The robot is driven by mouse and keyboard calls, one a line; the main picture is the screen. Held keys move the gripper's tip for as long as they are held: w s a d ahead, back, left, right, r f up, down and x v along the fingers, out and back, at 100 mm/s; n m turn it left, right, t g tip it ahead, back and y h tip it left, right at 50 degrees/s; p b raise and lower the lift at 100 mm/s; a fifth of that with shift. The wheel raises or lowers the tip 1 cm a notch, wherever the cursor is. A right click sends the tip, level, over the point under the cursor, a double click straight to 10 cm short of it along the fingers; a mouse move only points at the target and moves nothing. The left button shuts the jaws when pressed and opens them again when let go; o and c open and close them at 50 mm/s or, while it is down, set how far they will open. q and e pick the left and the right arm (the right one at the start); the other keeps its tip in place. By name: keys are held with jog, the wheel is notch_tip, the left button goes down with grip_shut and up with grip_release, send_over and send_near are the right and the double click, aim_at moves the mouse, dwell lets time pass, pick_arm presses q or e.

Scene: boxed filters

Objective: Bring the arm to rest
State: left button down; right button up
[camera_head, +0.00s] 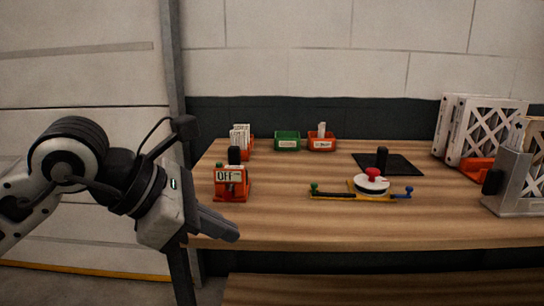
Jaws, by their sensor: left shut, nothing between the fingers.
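My left arm comes in from the left, and my left gripper (232,236) is at the table's front left corner. Its dark fingers are shut with nothing between them and point to the right. The gripper is apart from the objects on the wooden table (285,228); the nearest is an orange stand (232,194) with an OFF sign, a little behind and above it in the picture. My right gripper is not in view.
A red-knobbed white device (371,182) sits mid-table beside a black mat (408,167). Green (287,142) and orange (322,144) bins stand at the back. White-framed filters (486,132) and a grey holder (512,182) stand at the right. The table's front strip is clear.

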pick_arm(q)
jog(key=s+d+r+n+g+h+p, duration=0.1)
jog(key=s+d+r+n+g+h, duration=0.1)
jog(key=s+d+n+g+h, duration=0.55)
jog(key=w+a+f+n+t+h, duration=0.2)
jog(key=w+a+n+t, duration=0.1)
jog(key=n+t, duration=0.6)
jog(key=w+a+f+n+t+h, duration=0.1)
jog(key=w+a+f+n+t, duration=0.15)
jog(key=n+t, duration=0.7)
jog(key=w+a+f+n+t+y+p, duration=0.1)
jog(key=a+f+n+t+y, duration=0.3)
jog(key=f+n+y, duration=0.8)
jog(key=s+a+f+n+g+y, duration=0.1)
jog(key=s+f+n+g, duration=0.3)
jog(key=f, duration=0.5)
jog(key=s+a+f+n+g+y, duration=0.2)
jog(key=s+a+f+n+g, duration=0.2)
jog(key=s+f+n, duration=0.3)
jog(key=shift+s+f+g+p, duration=0.4)
jog(key=shift+f+g, duration=0.1)
jog(key=shift+f, duration=0.45)
jog(key=shift+y, duration=0.25)
